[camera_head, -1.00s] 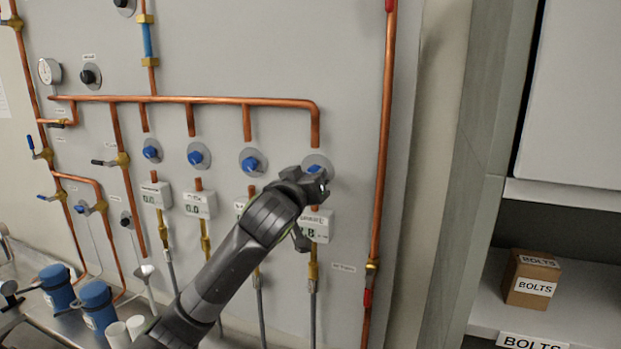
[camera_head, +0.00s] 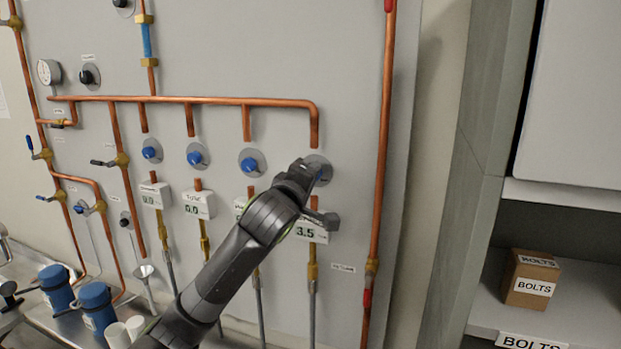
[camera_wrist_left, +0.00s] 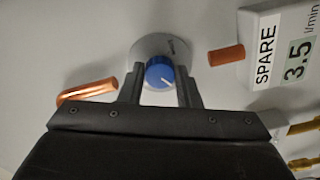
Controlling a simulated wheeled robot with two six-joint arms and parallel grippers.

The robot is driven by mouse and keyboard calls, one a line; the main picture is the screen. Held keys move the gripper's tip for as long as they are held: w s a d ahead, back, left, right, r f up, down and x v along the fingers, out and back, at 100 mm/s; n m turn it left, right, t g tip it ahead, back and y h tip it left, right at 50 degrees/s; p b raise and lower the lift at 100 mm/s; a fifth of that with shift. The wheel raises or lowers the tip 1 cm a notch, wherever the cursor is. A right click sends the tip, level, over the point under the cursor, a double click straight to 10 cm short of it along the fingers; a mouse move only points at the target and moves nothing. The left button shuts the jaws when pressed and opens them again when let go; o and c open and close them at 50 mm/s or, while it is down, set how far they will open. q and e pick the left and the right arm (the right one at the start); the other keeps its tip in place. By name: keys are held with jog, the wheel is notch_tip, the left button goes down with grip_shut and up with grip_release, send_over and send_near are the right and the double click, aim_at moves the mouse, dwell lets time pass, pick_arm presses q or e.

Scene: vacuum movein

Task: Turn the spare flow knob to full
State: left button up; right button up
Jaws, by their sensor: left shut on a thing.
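The spare flow knob is a blue knob with a white pointer line on a round grey plate (camera_wrist_left: 150,46). In the left wrist view the knob (camera_wrist_left: 160,71) sits between the two fingers of my left gripper (camera_wrist_left: 160,80), which is shut on it. In the head view my left gripper (camera_head: 318,172) is at the rightmost knob of the row and mostly hides it. The white spare flow meter (camera_head: 308,231) below reads 3.5; its SPARE label shows in the left wrist view (camera_wrist_left: 285,45). My right gripper is in neither view.
Other blue knobs (camera_head: 250,164) sit in the row to the left, above white meters. A vertical copper pipe (camera_head: 383,150) runs just right of the spare knob. Blue canisters (camera_head: 97,304) stand at lower left. A shelf with a bolts box (camera_head: 530,279) is at right.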

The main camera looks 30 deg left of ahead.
pick_arm(q)
jog(key=shift+f+n, duration=0.1)
jog(key=shift+n, duration=0.9)
jog(key=o, duration=1)
jog(key=shift+c, duration=0.2)
jog(key=b+v, duration=1.4)
jog(key=v, duration=0.3)
jog(key=shift+s+b, duration=0.2)
jog(key=shift+b, duration=0.15)
